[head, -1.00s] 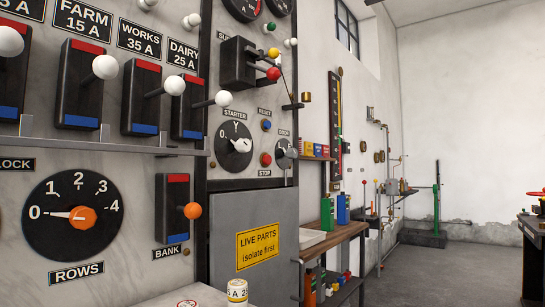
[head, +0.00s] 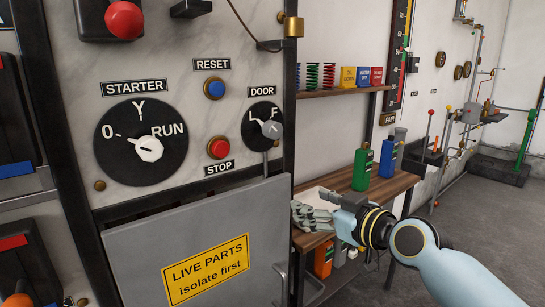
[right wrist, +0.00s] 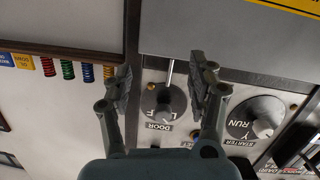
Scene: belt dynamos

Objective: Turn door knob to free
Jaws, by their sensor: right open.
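The door knob (head: 271,129) is a grey knob on a small black dial under the label DOOR, with marks L and F. Its light pointer mark seems to point up and left, towards the L. My right gripper (head: 312,216) is open and empty, below and to the right of the knob in the head view, apart from it. In the right wrist view the knob (right wrist: 163,112) appears upside down between the two spread fingers of the gripper (right wrist: 162,88), with no visible contact. My left gripper is not in view.
The starter dial (head: 141,142), the blue reset button (head: 216,89) and the red stop button (head: 219,148) sit left of the knob. A grey door (head: 140,235) with a yellow sign is below. A wooden bench (head: 398,184) with bottles stands to the right.

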